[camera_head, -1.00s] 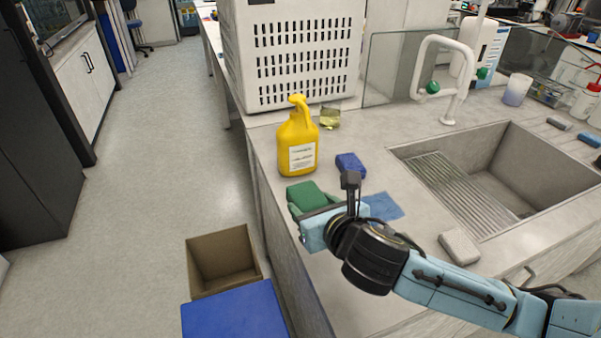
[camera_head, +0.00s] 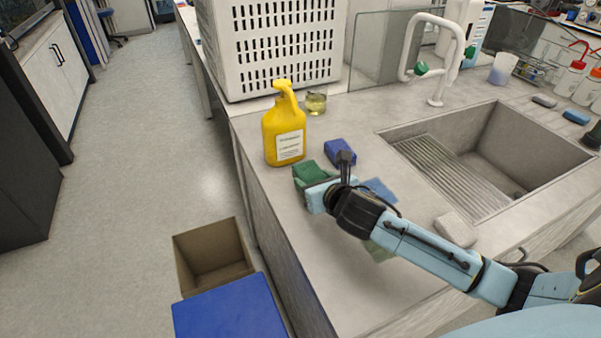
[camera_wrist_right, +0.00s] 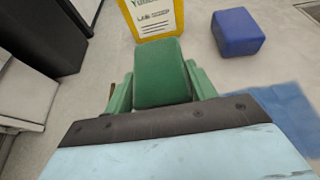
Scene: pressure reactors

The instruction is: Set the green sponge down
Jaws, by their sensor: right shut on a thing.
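The green sponge (camera_head: 310,171) is at the left front part of the counter, just in front of the yellow bottle (camera_head: 284,133). My right gripper (camera_head: 305,182) reaches in from the right and is shut on it. In the right wrist view the green sponge (camera_wrist_right: 161,73) sits between the two green fingers (camera_wrist_right: 160,92), with the yellow bottle right behind it. Whether the sponge's underside touches the counter is hidden. My left gripper is not in view.
A blue sponge (camera_head: 340,152) and a blue cloth (camera_head: 380,190) lie close to the right of the gripper. A pale sponge (camera_head: 455,229) lies near the sink (camera_head: 450,165). The counter's left edge is close by. An open box (camera_head: 212,258) stands on the floor below.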

